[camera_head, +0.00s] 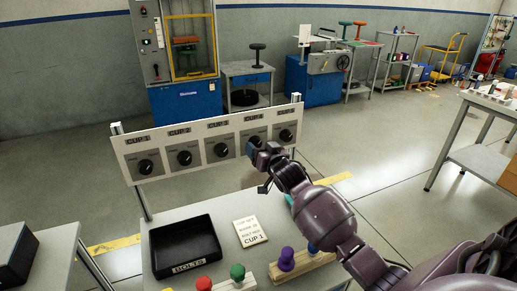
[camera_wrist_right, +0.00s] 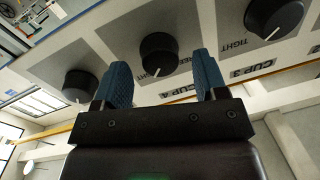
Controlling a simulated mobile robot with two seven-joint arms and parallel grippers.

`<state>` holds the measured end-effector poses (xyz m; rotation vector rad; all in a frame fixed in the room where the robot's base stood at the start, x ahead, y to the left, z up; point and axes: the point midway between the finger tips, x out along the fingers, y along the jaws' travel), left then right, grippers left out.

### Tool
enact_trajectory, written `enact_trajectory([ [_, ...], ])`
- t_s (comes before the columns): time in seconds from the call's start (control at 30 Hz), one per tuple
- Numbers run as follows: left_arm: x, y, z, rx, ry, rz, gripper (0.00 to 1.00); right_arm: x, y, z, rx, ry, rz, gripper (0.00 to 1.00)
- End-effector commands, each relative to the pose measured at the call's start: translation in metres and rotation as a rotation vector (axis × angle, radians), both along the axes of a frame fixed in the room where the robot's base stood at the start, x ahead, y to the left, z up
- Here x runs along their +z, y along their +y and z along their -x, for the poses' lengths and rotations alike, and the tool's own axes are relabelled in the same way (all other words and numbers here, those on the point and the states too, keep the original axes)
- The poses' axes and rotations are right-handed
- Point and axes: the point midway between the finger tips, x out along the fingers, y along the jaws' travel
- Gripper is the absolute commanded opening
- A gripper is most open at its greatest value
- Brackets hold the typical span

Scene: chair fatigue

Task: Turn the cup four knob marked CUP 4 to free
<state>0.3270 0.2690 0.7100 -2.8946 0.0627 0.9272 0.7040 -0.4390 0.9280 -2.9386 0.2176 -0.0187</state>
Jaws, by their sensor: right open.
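A pale panel (camera_head: 203,130) carries a row of round black knobs on grey plates. The CUP 4 knob (camera_head: 254,141) is fourth from the left, partly hidden by my right gripper. In the right wrist view, the CUP 4 knob (camera_wrist_right: 158,52) shows between the two blue fingers, with the label CUP 4 (camera_wrist_right: 178,91) beside it. Its white pointer mark faces the bottom of that picture; its dial words are partly covered. My right gripper (camera_head: 256,146) is open at this knob, also seen in the right wrist view (camera_wrist_right: 163,75). I cannot tell whether the fingers touch it. My left gripper is out of view.
The CUP 3 knob (camera_wrist_right: 273,17) and another knob (camera_wrist_right: 80,84) flank it closely. Below the panel, a table (camera_head: 205,212) holds a black BOLTS tray (camera_head: 184,264), a card (camera_head: 250,232), and red (camera_head: 203,283), green (camera_head: 237,271) and purple (camera_head: 287,257) pieces.

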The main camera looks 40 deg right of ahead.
Motion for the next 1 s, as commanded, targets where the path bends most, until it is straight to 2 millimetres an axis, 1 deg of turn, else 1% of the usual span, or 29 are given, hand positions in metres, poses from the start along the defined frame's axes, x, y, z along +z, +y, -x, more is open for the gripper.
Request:
enact_trajectory([
  [0.13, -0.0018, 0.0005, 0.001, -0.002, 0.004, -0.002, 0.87, -0.0002, -0.0007, -0.0055, 0.0, 0.0, 0.0, 0.66],
  [0.37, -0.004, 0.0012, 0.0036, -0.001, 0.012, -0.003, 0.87, 0.0006, -0.0008, -0.0059, 0.0, -0.001, 0.0, 0.66],
  [0.4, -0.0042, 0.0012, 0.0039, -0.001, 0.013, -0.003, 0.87, 0.0006, -0.0008, -0.0059, 0.0, -0.001, 0.0, 0.64],
  [0.67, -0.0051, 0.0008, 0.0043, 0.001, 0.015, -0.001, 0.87, 0.0005, -0.0009, -0.0057, 0.0, -0.001, 0.0, 0.24],
  [0.7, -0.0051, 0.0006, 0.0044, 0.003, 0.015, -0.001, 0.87, 0.0005, -0.0008, -0.0058, 0.0, -0.001, 0.0, 0.18],
  [0.73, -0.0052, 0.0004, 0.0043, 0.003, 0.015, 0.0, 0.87, 0.0004, -0.0007, -0.0058, 0.0, -0.001, 0.0, 0.17],
  [1.0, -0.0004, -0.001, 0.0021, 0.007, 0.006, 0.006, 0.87, 0.0022, -0.0007, -0.0058, 0.0, 0.006, 0.032, 0.17],
])
